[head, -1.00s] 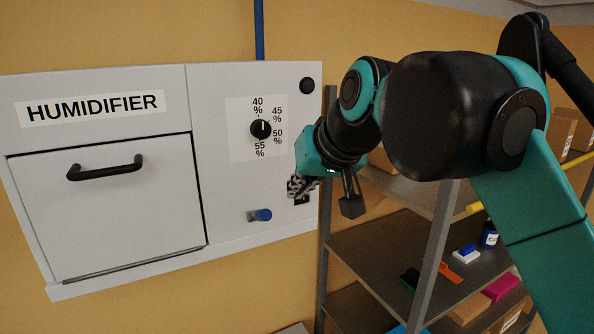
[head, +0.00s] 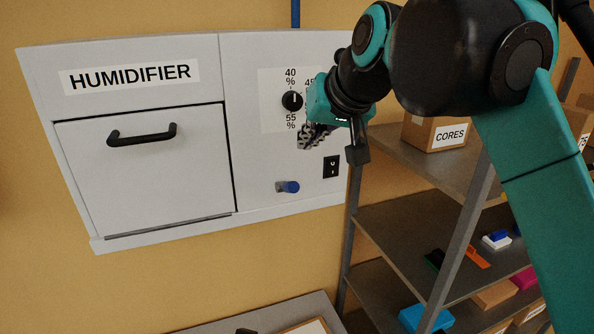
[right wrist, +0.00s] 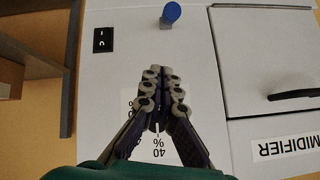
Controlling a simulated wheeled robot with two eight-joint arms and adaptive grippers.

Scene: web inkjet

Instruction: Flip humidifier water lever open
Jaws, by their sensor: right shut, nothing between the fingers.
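The humidifier (head: 145,170) is a white wall unit with a labelled door on its left and a control panel on its right. The water lever, a small blue-tipped handle (head: 290,187), sticks out low on the panel. It also shows at the top of the right wrist view (right wrist: 171,12). My right gripper (head: 306,143) is in front of the panel, above and slightly right of the lever, apart from it. In the right wrist view its fingers (right wrist: 161,74) are together and empty, pointing toward the lever's side. My left gripper is not in view.
A humidity dial (head: 292,101) sits above the lever, its scale partly hidden by my gripper. A grey shelf rack (head: 400,227) with boxes stands close on the right. The door has a black handle (head: 142,134).

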